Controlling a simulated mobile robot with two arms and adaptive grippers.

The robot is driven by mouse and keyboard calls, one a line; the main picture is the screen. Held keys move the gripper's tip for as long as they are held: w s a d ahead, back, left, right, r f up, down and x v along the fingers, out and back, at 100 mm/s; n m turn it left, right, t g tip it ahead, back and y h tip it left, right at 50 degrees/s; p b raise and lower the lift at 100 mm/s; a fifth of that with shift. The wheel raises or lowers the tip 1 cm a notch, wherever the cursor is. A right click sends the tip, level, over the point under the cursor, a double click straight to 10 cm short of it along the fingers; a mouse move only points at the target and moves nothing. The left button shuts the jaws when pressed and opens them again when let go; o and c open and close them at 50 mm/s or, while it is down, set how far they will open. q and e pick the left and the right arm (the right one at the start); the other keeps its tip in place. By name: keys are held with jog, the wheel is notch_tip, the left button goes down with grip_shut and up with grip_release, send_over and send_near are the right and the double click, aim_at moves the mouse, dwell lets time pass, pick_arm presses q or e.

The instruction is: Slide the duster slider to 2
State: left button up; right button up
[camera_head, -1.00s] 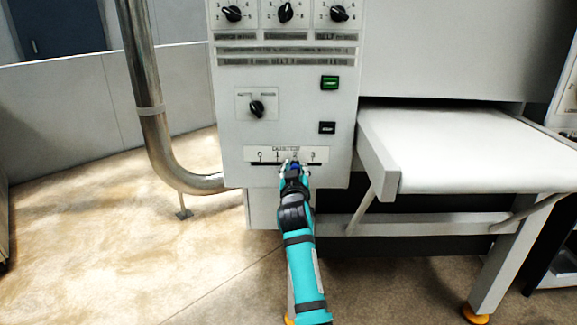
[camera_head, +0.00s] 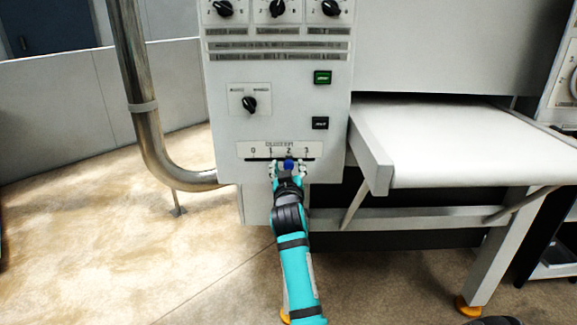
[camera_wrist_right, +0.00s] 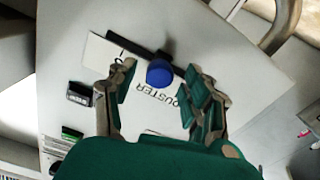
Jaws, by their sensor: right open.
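The duster slider has a blue knob (camera_head: 289,165) on a dark horizontal slot (camera_head: 262,159) under a white plate (camera_head: 247,150) with a scale from 0 to 3. In the head view the knob is at about the 2 mark. My right gripper (camera_head: 288,171) is at the knob, its fingers spread to either side of it. In the right wrist view the blue knob (camera_wrist_right: 160,72) lies between the open fingertips of my right gripper (camera_wrist_right: 158,86), with gaps on both sides. My left gripper is not in view.
Above the slider are a black rotary switch (camera_head: 249,104), a green button (camera_head: 322,77) and a black button (camera_head: 320,123). The white conveyor belt (camera_head: 440,145) juts out to the right of the panel. A metal pipe (camera_head: 140,110) stands to the left.

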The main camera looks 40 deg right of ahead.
jog(key=shift+v, duration=2.75)
